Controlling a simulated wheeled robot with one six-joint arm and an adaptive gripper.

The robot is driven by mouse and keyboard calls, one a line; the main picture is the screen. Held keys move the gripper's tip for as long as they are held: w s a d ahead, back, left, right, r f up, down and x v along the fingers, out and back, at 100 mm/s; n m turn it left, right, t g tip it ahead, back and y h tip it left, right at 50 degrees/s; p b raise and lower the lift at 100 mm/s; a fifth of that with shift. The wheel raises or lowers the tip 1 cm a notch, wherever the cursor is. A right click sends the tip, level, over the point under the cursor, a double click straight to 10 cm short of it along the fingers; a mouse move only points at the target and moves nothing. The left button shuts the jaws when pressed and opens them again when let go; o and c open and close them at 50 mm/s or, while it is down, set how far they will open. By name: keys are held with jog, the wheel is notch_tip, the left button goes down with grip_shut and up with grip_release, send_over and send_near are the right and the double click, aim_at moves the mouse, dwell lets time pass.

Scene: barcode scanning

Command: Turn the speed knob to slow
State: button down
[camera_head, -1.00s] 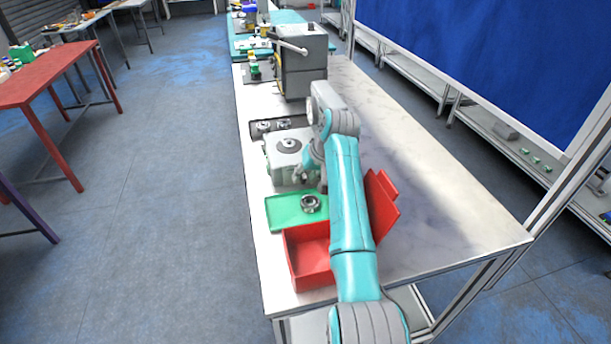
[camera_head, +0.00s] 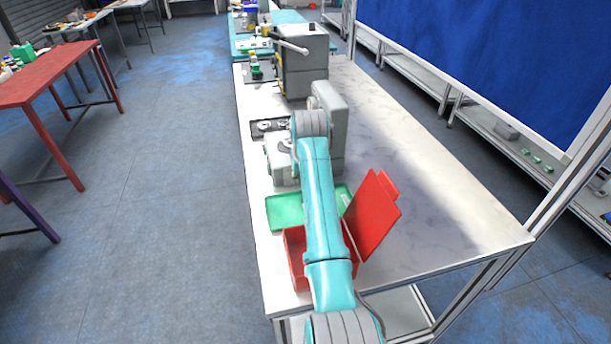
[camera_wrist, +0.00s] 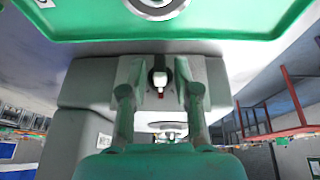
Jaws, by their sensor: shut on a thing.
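The speed knob (camera_wrist: 158,78), small and pale with a red mark below it, sits on the grey machine's face in the wrist view. My gripper (camera_wrist: 158,88) has a finger on each side of the knob and is shut on it. Finger contact is hard to make out, and the knob's setting cannot be read. In the head view the grey machine (camera_head: 278,168) stands on the white table, partly behind my arm. My gripper and the knob are hidden there.
A green tray (camera_head: 284,212) lies just in front of the machine; its edge also fills the top of the wrist view (camera_wrist: 90,25). A red bin (camera_head: 294,262) with a raised red lid (camera_head: 372,218) stands nearer. A grey lever machine (camera_head: 304,70) is behind. The table's right side is clear.

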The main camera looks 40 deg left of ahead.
jog(key=t, duration=0.1)
jog(key=t+h, duration=0.1)
jog(key=h, duration=0.1)
jog(key=shift+s+a+f+n+t, duration=0.1)
jog(key=shift+s+a+n+t, duration=0.2)
jog(key=shift+s+n+t, duration=0.1)
jog(key=shift+s+a+f+n+t+h, duration=0.1)
jog(key=shift+n+t+h, duration=0.15)
jog(key=shift+t+h, duration=0.55)
jog(key=shift+f+n+t+h, duration=0.1)
jog(key=shift+n+t+h, duration=0.15)
jog(key=shift+t+h, duration=0.55)
jog(key=c, duration=1.2)
grip_release()
jog(key=v, duration=1.2)
jog(key=shift+f, duration=0.15)
jog(key=shift+s, duration=0.15)
